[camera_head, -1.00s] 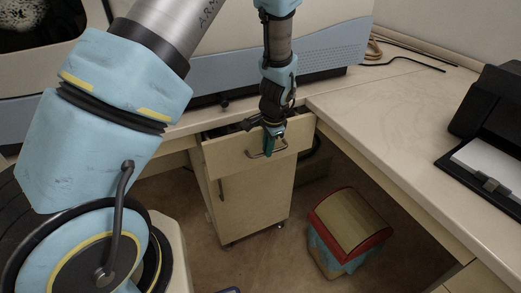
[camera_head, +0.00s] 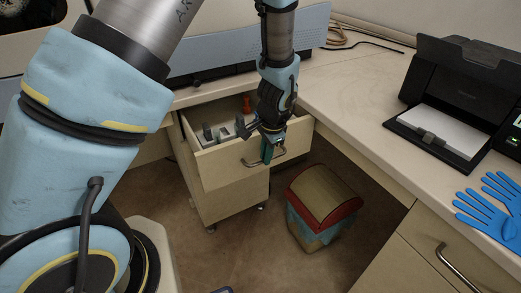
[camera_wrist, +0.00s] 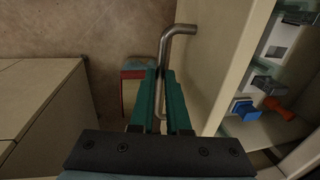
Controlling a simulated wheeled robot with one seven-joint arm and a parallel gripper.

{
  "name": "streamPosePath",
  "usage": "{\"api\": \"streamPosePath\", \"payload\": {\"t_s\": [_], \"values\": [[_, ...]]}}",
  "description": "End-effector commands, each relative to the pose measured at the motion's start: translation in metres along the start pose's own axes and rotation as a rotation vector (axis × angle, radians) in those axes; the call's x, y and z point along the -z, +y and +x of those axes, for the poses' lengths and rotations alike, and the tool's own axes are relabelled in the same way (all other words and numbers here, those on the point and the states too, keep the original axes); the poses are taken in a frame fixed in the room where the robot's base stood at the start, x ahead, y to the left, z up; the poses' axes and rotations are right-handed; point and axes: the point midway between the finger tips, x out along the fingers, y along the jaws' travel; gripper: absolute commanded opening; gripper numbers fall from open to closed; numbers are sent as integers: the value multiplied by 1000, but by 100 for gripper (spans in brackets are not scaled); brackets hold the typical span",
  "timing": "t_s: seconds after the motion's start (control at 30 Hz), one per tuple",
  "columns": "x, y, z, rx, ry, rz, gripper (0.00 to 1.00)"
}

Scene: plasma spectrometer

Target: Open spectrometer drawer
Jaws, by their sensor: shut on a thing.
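The spectrometer drawer (camera_head: 225,168) is the top drawer of a cream wheeled cabinet under the counter. It stands well out, and its inside shows several small items. Its metal bar handle (camera_head: 281,154) is on the front panel. My gripper (camera_head: 267,152) is at the handle, with its teal fingers shut on it. In the wrist view, the teal fingers (camera_wrist: 162,105) sit on either side of the handle bar (camera_wrist: 183,29), beside the drawer front (camera_wrist: 225,60). The fingers cover part of the handle.
A red-rimmed bin (camera_head: 322,200) stands on the floor right of the cabinet. The counter holds a black printer (camera_head: 462,85) and blue gloves (camera_head: 490,205). An orange-red item (camera_wrist: 279,108) lies in the drawer. Open floor shows in front of the cabinet.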

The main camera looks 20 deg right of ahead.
Motion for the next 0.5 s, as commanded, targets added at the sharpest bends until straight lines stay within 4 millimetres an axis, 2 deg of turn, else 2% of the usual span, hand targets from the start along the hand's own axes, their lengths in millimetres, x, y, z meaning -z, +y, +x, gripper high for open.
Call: {"api": "streamPosePath", "payload": {"t_s": [0.2,0.5], "values": [[1,26,-6,1,2,2,0],[1,44,-10,1,2,0,0]]}}
